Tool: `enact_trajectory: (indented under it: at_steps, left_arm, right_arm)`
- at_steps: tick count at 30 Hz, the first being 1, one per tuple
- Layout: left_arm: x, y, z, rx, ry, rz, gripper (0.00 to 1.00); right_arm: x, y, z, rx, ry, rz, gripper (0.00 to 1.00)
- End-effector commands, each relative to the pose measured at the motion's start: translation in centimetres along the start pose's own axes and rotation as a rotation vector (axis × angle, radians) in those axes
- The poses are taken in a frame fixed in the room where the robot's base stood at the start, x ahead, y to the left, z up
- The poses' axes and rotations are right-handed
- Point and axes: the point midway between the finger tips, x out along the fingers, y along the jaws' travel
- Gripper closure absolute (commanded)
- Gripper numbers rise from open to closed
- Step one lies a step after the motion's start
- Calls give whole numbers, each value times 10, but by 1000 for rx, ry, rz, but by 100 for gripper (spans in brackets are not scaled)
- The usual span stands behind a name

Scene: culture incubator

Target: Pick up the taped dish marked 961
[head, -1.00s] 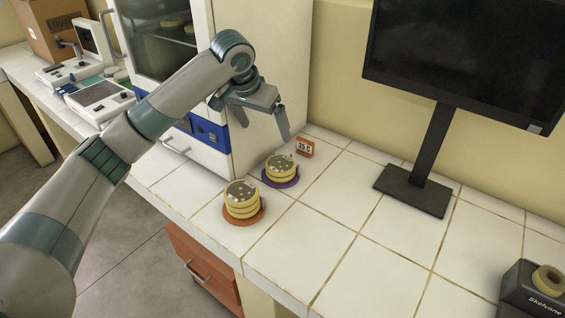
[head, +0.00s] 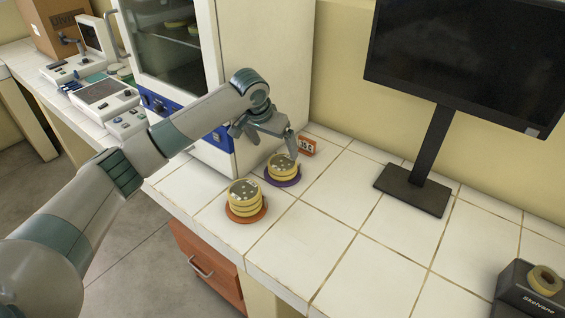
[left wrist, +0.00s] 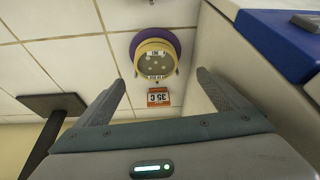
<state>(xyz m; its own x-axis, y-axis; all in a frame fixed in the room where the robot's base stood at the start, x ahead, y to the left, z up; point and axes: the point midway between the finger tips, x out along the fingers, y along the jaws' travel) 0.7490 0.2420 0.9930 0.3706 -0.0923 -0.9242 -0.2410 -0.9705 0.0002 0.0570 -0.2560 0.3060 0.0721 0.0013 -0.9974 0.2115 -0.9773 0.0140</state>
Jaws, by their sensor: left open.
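Two short stacks of yellow-taped dishes stand on the tiled bench. One stack (head: 281,167) is on a purple round mat (head: 283,182); the other (head: 244,200) is on an orange round mat (head: 247,218), nearer the bench's front edge. The marks on the dishes are too small to read. My left gripper (head: 265,142) is open just above and behind the purple-mat stack. In the left wrist view the stack (left wrist: 155,62) shows beyond and between the open fingers (left wrist: 165,92), apart from them, with small labels on it. My right gripper is not in view.
An orange sign reading 35 C (head: 307,146) stands behind the purple mat. The incubator (head: 262,50) rises close beside my left arm. A monitor (head: 415,185) stands to the right, and a dark box with a tape roll (head: 545,280) is at lower right. Tiles between are clear.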

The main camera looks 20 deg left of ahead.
Motion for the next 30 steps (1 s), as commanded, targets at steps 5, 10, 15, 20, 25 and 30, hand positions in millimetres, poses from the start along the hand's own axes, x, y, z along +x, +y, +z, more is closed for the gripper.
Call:
enact_trajectory:
  at_steps: [5,10,15,20,25,30]
  left_arm:
    - [22,1,0,-1,-1,1,7]
    - [31,0,0,0,0,0,7]
    - [31,0,0,1,1,0,7]
    - [32,1,0,0,0,0,7]
    - [42,4,1,0,-2,0,7]
    - [63,9,3,0,-2,0,7]
  right_arm:
    - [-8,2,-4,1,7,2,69]
    - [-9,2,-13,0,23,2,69]
    - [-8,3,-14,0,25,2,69]
    - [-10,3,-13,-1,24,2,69]
    - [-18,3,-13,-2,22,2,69]
    - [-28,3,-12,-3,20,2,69]
